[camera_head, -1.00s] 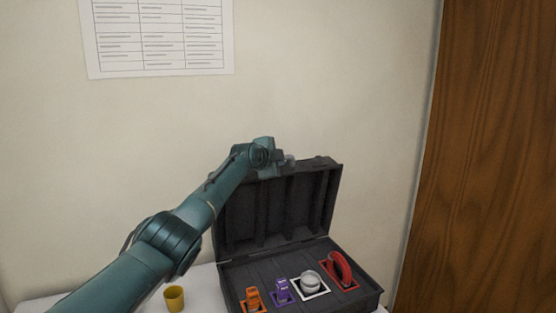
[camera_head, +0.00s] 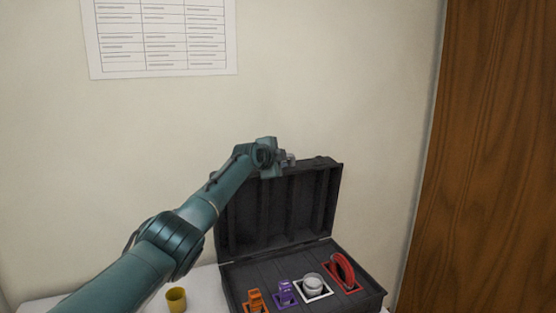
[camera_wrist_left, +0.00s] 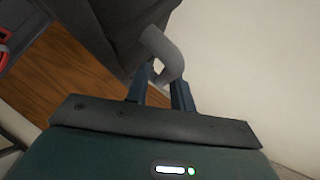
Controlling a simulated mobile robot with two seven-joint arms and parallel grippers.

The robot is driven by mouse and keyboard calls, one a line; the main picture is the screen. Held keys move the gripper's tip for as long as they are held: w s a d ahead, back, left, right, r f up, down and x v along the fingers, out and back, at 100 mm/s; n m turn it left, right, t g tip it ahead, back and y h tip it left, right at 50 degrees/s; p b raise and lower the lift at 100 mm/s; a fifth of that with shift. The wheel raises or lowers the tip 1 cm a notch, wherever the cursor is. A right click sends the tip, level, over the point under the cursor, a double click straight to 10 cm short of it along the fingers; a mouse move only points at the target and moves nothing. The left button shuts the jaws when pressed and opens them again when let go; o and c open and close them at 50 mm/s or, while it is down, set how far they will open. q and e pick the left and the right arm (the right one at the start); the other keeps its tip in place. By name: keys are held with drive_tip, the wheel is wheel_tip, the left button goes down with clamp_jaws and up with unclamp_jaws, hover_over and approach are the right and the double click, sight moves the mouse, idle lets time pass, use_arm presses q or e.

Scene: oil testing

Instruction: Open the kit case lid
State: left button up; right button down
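The dark kit case stands on a white table, its lid (camera_head: 285,205) standing up steeply from the hinge and its inside showing. My left arm reaches across to the lid's top edge, where my left gripper (camera_head: 284,159) is. In the left wrist view the two fingers (camera_wrist_left: 160,88) are apart with a gap between them. A curved grey handle (camera_wrist_left: 164,53) lies at the fingertips, close to the right finger; I cannot tell whether it touches. The case base (camera_head: 262,272) holds an orange item (camera_head: 255,300), a purple item (camera_head: 285,292), a round white-grey item (camera_head: 312,283) and a red ring-shaped item (camera_head: 343,271).
A yellow cup (camera_head: 176,300) stands on the table (camera_head: 205,285) left of the case. A pale wall is close behind the lid, with a printed chart (camera_head: 160,38) on it. A brown wooden panel (camera_head: 490,160) rises at the right.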

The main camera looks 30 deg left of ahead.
use_arm(q)
drive_tip(key=shift+s, duration=0.1)
drive_tip(key=shift+v, duration=1.05)
drive_tip(key=b+v, duration=0.2)
drive_tip(key=v, duration=0.9)
drive_tip(key=shift+b, duration=0.4)
drive_tip(key=shift+r, duration=0.1)
